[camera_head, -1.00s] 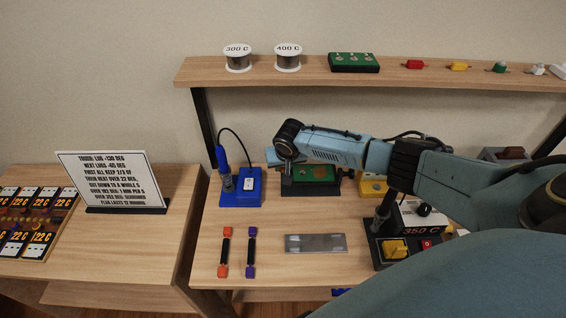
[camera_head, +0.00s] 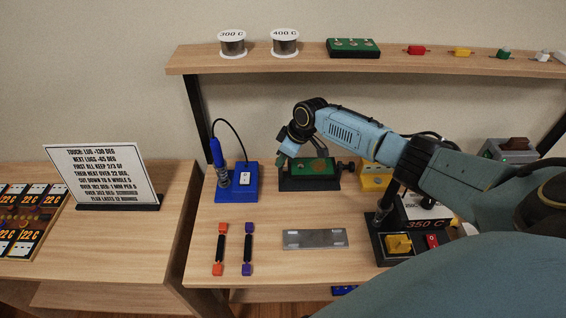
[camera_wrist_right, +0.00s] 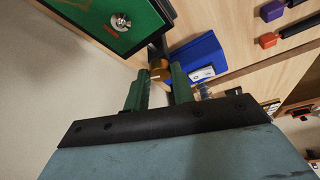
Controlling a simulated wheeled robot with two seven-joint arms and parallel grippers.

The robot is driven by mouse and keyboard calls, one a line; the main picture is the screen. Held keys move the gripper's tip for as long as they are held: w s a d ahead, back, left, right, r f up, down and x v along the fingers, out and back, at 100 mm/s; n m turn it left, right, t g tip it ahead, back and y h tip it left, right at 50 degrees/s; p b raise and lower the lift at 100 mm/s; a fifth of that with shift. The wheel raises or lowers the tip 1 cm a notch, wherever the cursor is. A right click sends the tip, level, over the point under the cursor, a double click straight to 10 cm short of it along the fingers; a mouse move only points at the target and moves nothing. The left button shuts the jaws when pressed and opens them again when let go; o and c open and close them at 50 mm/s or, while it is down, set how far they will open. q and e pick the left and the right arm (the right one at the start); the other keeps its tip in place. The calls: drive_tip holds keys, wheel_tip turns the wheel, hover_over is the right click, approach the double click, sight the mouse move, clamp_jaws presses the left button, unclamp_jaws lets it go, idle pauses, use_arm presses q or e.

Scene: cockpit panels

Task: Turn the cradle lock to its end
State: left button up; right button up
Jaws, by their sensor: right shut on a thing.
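The cradle (camera_head: 310,185) is a black stand holding a green board (camera_head: 312,167) at the back middle of the bench. The board also fills the top left of the right wrist view (camera_wrist_right: 95,18). My right gripper (camera_head: 284,160) is at the cradle's left end. In the right wrist view, its green fingers (camera_wrist_right: 160,78) are shut on a small brass-coloured lock knob (camera_wrist_right: 158,66) beside the board. The fingers partly hide the knob, so its exact angle cannot be told. My left gripper is not in view.
A blue soldering-iron stand (camera_head: 237,185) is close left of the cradle. A yellow block (camera_head: 375,178) and the 350 C station (camera_head: 405,245) stand to the right. A grey metal plate (camera_head: 315,239) and two dark rods with coloured ends (camera_head: 248,248) lie in front.

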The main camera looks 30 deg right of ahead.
drive_tip(key=shift+w+d+n+g+y+b, duration=0.1)
drive_tip(key=shift+n+g+y+b, duration=0.25)
drive_tip(key=shift+n+b, duration=0.8)
drive_tip(key=shift+w+d+n+g+y+b, duration=0.1)
drive_tip(key=shift+n+g+y+b, duration=0.25)
drive_tip(key=shift+n+b, duration=0.8)
drive_tip(key=o, duration=1)
drive_tip(key=v, duration=0.5)
drive_tip(key=shift+r+p, duration=0.1)
drive_tip(key=shift+p, duration=0.2)
drive_tip(key=s+d, duration=0.2)
drive_tip(key=d, duration=0.1)
drive_tip(key=s+d+b, duration=0.1)
drive_tip(key=s+d, duration=0.1)
drive_tip(key=d, duration=0.1)
drive_tip(key=s+d, duration=0.2)
drive_tip(key=d, duration=0.2)
drive_tip(key=shift+s+d, duration=0.1)
